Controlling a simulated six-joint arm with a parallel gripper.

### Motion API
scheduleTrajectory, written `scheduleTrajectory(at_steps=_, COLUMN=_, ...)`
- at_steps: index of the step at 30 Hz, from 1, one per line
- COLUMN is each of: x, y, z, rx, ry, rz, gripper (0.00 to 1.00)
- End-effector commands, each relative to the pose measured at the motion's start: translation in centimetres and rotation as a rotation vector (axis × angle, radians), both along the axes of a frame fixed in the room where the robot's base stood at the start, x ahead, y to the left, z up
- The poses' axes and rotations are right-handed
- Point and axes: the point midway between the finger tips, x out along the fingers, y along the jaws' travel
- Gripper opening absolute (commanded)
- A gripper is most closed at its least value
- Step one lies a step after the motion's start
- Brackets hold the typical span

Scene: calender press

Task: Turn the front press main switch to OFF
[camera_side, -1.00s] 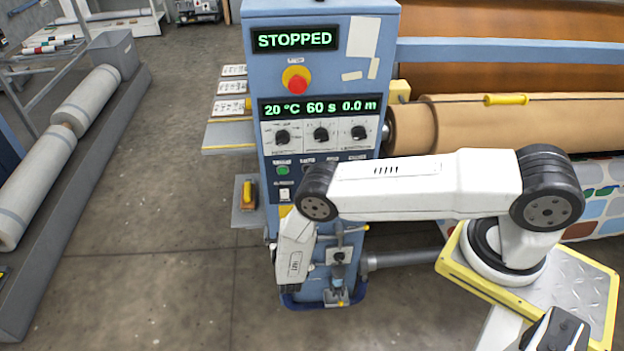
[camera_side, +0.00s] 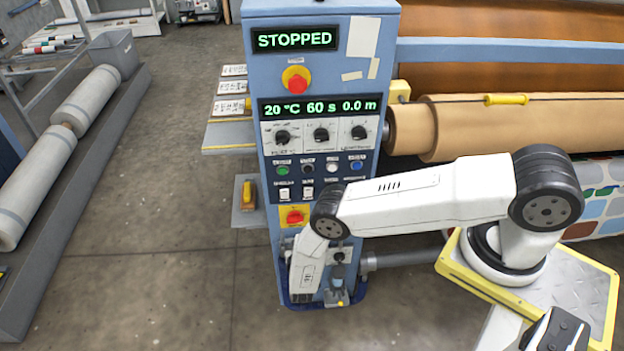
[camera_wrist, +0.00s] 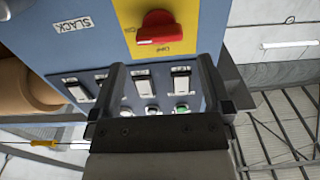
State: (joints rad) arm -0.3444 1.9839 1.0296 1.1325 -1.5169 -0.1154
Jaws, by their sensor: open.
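The main switch (camera_side: 294,217) is a red knob on a yellow plate, low on the blue control column. My gripper (camera_wrist: 161,64) is open and empty. Its two dark fingers stand apart below the knob in the wrist view and do not touch it. In the side view my wrist hangs just below the switch, and the fingertips are hidden.
Rocker switches (camera_side: 308,192) and coloured push buttons (camera_side: 331,168) sit above the switch on the same panel. A red emergency button (camera_side: 296,80) is near the top, under a display (camera_side: 294,40) reading STOPPED. A tan roller (camera_side: 520,120) lies to the right.

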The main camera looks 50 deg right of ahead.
Motion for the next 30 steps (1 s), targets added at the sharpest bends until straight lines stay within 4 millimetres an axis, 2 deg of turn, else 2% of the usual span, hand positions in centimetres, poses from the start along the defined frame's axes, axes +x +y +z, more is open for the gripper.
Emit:
scheduleTrajectory(at_steps=12, x=3.2, y=-3.3, z=0.0, rx=0.001, ry=0.001, rz=-0.001, gripper=1.00)
scheduleTrajectory(at_steps=25, x=3.8, y=-3.8, z=0.0, rx=0.001, ry=0.001, rz=0.001, gripper=1.00)
scheduleTrajectory(at_steps=30, x=3.8, y=-3.8, z=0.0, rx=0.001, ry=0.001, rz=0.001, gripper=0.46)
